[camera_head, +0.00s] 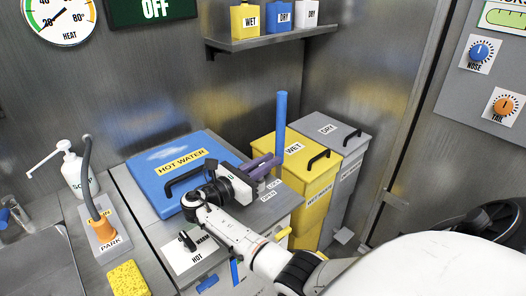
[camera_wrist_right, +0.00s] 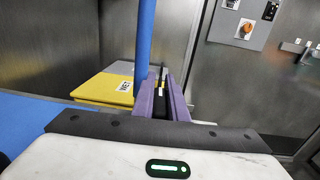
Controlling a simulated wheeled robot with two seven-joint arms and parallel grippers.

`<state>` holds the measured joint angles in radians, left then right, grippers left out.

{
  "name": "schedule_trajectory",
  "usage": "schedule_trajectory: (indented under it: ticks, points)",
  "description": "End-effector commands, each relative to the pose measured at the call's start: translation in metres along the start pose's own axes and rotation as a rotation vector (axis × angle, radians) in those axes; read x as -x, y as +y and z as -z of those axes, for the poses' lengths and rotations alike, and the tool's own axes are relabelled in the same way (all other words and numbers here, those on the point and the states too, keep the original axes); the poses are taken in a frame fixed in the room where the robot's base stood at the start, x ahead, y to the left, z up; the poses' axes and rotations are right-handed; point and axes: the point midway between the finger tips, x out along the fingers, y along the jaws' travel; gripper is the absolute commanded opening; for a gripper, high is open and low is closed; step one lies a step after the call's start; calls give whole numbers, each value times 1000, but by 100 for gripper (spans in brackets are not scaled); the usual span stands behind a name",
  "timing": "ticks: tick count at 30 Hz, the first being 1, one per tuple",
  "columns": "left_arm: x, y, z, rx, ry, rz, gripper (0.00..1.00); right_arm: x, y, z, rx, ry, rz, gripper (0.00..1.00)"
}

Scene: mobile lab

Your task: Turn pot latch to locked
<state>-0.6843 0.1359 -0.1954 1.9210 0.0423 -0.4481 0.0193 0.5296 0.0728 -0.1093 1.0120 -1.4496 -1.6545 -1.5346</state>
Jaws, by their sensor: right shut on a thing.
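The blue hot-water pot lid (camera_head: 150,170) with a black handle lies on the counter, labelled HOT WATER. To its right, an upright blue bar (camera_head: 281,115), which looks like the latch handle, rises by a grey plate (camera_head: 262,213) marked LOCK and OPEN. The bar also shows in the right wrist view (camera_wrist_right: 146,40). My left gripper is not in view.
A yellow WET bin (camera_head: 270,147) and a grey DRY bin (camera_head: 345,135) stand just beyond the bar. A black knob (camera_head: 187,241) marked WARM and HOT is near my forearm. A soap bottle (camera_head: 75,175) and yellow sponge (camera_head: 128,279) are at the left.

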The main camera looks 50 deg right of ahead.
Motion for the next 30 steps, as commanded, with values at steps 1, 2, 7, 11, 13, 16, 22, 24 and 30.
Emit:
schedule_trajectory:
  ticks: [1,2,7,11,13,16,22,24,30]
  points:
    - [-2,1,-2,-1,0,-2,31,0,0,1,-2,-1,17,0]
    - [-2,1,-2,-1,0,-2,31,0,0,0,-2,-1,26,0]
    - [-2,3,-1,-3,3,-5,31,0,-2,0,-1,-2,59,0]
    - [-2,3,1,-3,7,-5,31,-1,-3,0,0,-2,68,0]
    - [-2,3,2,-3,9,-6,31,-1,-3,0,0,-2,69,0]
    - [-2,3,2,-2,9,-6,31,-1,-3,0,0,-2,70,0]
    - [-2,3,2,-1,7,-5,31,-1,-3,0,0,-2,70,19]
    - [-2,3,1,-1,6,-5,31,-1,-3,0,0,-2,69,31]
    - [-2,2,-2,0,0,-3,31,-1,-3,0,0,-1,68,31]
